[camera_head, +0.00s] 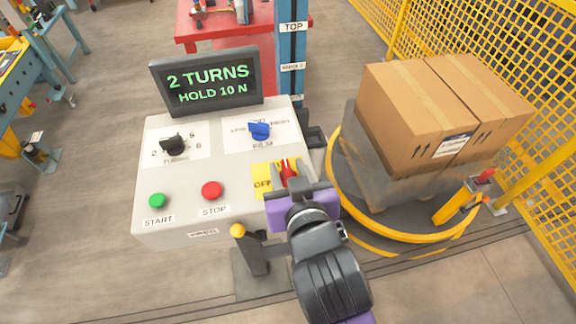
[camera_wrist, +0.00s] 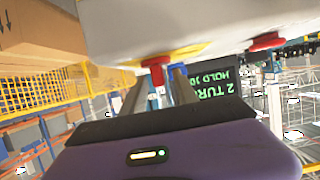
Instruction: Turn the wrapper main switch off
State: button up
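The wrapper main switch is a red handle (camera_head: 287,167) on a yellow plate (camera_head: 262,183) at the right of the grey control panel. The word OFF shows on the plate, left of the handle; the plate's other lettering is hidden by my gripper. My gripper (camera_head: 286,173) is at the switch, its two fingers apart with the red handle between their tips. In the wrist view the red handle (camera_wrist: 154,69) shows between the fingertips (camera_wrist: 158,80), with a narrow gap beside its stem. I see no clear contact.
The panel also has a black knob (camera_head: 173,145), a blue knob (camera_head: 259,130), a green START button (camera_head: 157,201) and a red STOP button (camera_head: 211,190). Its display (camera_head: 207,82) reads "2 TURNS HOLD 10 N". Boxes (camera_head: 415,115) stand on the turntable at right, beside yellow fencing (camera_head: 510,50).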

jog(key=shift+w+a+f, duration=0.1)
jog(key=shift+w, duration=0.15)
grip_shut()
